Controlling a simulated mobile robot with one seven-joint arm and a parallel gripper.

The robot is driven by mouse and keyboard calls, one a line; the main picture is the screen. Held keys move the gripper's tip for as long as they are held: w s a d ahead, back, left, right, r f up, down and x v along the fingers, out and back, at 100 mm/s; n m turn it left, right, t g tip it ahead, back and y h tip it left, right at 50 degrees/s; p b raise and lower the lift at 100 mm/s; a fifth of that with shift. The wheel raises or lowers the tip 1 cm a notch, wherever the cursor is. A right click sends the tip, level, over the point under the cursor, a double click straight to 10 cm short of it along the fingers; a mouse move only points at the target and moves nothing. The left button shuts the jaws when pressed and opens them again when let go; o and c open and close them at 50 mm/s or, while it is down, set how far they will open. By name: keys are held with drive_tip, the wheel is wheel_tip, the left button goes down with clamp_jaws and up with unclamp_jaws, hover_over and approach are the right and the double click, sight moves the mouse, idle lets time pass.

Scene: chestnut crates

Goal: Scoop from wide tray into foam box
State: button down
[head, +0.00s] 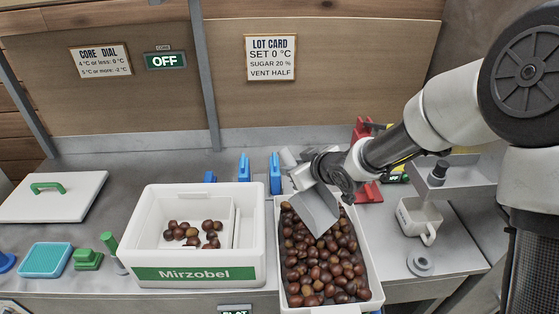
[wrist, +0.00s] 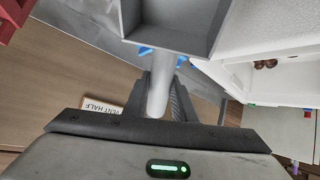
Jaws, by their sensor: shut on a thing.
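My gripper (head: 318,162) is shut on the handle of a grey metal scoop (head: 313,208), above the back end of the wide tray (head: 375,292). The wide tray is white and full of brown chestnuts. In the wrist view, the handle runs between the fingers (wrist: 160,88) and the visible part of the scoop pan (wrist: 170,18) looks empty; its far end is cut off. The white foam box (head: 252,262), labelled "Mirzobel", stands left of the tray with several chestnuts inside. It also shows at the right of the wrist view (wrist: 275,40).
A mug (head: 418,215) stands right. Blue pegs (head: 244,168) stand behind. A lot card (head: 270,58), a core dial card (head: 100,60) and an OFF display (head: 165,61) are on the wall.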

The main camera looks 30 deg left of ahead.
drive_tip(key=shift+n+g+y, duration=0.3)
drive_tip(key=shift+n+y, duration=0.2)
drive_tip(key=shift+y, duration=0.1)
drive_tip(key=a, duration=0.1)
drive_tip(key=a+r, duration=0.2)
drive_tip(key=shift+s+a, duration=0.35)
drive_tip(key=shift+s, duration=0.05)
drive_tip(key=s+d+f+h+b, duration=0.25)
drive_tip(key=d+f+b, duration=0.35)
drive_tip(key=d+f, duration=0.75)
drive_tip(key=w+a+r+g+h+p, duration=0.1)
drive_tip(key=a+r+g+h+p, duration=0.1)
drive_tip(key=a+p, duration=0.5)
drive_tip(key=shift+w+a+r+n+h, duration=0.3)
drive_tip(key=shift+a+r+n+h, duration=0.15)
drive_tip(key=shift+a+h, duration=0.8)
drive_tip(key=shift+a+r, duration=0.1)
drive_tip(key=shift+r, duration=0.05)
